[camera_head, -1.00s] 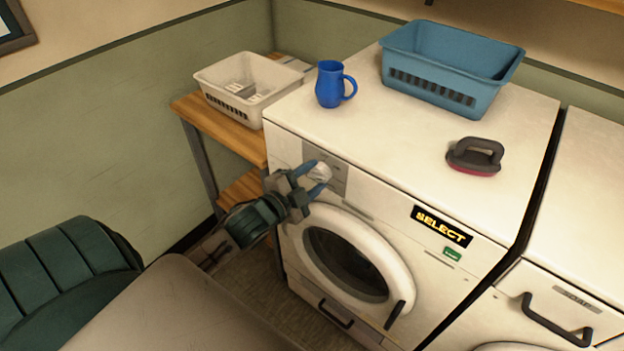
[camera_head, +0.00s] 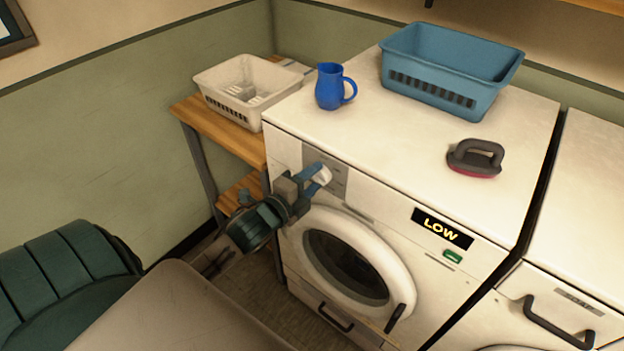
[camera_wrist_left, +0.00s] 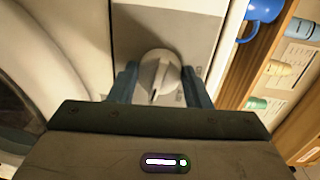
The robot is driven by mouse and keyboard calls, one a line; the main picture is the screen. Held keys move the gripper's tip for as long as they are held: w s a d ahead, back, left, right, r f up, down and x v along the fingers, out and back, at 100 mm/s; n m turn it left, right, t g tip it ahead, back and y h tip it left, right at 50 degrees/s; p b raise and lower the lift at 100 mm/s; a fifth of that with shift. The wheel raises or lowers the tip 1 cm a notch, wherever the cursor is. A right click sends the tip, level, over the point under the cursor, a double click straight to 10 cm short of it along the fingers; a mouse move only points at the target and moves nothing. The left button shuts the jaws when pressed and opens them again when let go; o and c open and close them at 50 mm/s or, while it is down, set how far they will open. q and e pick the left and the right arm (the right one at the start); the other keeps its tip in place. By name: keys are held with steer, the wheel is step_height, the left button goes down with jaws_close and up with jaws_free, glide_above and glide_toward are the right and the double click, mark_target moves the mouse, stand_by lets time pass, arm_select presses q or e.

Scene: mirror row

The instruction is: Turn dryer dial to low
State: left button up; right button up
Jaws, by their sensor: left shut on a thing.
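The dryer (camera_head: 380,215) is a white front-loading machine with a round door, and its black display (camera_head: 441,229) reads LOW. The white dial (camera_head: 324,175) sits on a grey panel at the left of the dryer's front. My left gripper (camera_head: 318,180) is at the dial with its blue fingers on either side of it. In the left wrist view the dial (camera_wrist_left: 158,72) is between the two fingers, its dark pointer line toward the gripper, and the gripper is shut on it. The panel markings are too blurred to read. My right gripper is not in view.
A blue mug (camera_head: 333,87), a blue basket (camera_head: 450,70) and a dark-handled brush (camera_head: 475,157) stand on the dryer top. A white basket (camera_head: 246,88) is on a wooden shelf unit at left. A green button (camera_head: 453,257) is lit below the display. Another machine (camera_head: 573,240) stands at right.

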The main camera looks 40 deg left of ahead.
arm_select(q)
steer(key=shift+f, duration=0.15)
steer(key=o, duration=1)
steer(key=shift+s+a+r+b, duration=0.15)
steer(key=shift+s+b, duration=0.15)
steer(key=shift+s, duration=1.5)
steer(key=shift+s+a+r+b, duration=0.1)
steer(key=shift+s+r+b, duration=0.15)
steer(key=shift+s, duration=1.6)
steer(key=shift+s+a+r+b, duration=0.1)
steer(key=shift+s+b, duration=0.2)
steer(key=shift+s, duration=1.5)
